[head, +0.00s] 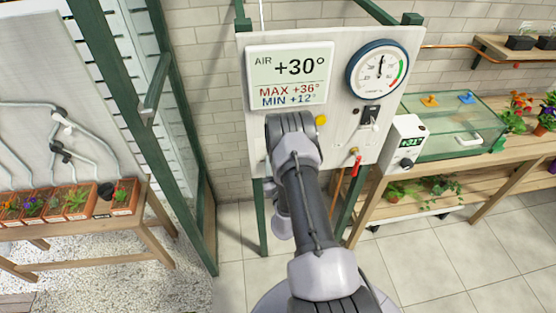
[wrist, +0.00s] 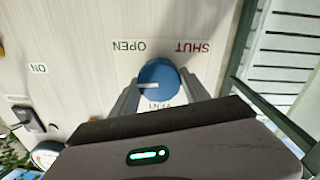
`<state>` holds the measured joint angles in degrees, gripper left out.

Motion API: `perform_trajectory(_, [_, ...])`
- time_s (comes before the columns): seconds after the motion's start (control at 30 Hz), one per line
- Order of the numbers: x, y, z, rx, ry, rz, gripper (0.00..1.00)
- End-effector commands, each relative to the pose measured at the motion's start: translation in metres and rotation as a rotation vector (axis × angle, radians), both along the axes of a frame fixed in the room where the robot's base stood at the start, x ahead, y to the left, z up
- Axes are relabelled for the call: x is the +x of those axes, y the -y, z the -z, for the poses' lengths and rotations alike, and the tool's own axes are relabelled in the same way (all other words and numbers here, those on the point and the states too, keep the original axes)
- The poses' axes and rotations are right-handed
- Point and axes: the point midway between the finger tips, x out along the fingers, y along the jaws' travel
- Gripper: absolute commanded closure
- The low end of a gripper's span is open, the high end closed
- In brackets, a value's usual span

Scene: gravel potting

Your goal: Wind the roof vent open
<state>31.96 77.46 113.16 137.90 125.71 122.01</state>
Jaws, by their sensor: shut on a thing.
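A blue vent knob (wrist: 159,72) with a white pointer mark sits on the pale control panel (wrist: 75,85) in the wrist view. The words OPEN (wrist: 127,46) and SHUT (wrist: 192,47) appear upside down beyond it. The pointer mark lies toward the picture's left, on the OPEN side. My gripper (wrist: 160,92) is shut on the knob, one finger on each side. In the head view my arm hides the knob and gripper in front of the panel (head: 345,60). The roof vent itself does not show.
The panel carries an air display (head: 288,78) reading +30°, a round gauge (head: 380,70), a black switch (head: 369,113) and a red-handled valve (head: 356,166). A potting bench (head: 85,229) stands left, and a bench with a glass case (head: 450,125) stands right.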

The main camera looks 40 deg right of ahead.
Motion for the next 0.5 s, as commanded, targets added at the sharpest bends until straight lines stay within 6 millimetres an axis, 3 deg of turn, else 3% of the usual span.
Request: perform_trajectory(0.5, [0.0011,0.0013,-0.0027,0.087,0.062,0.0,0.87])
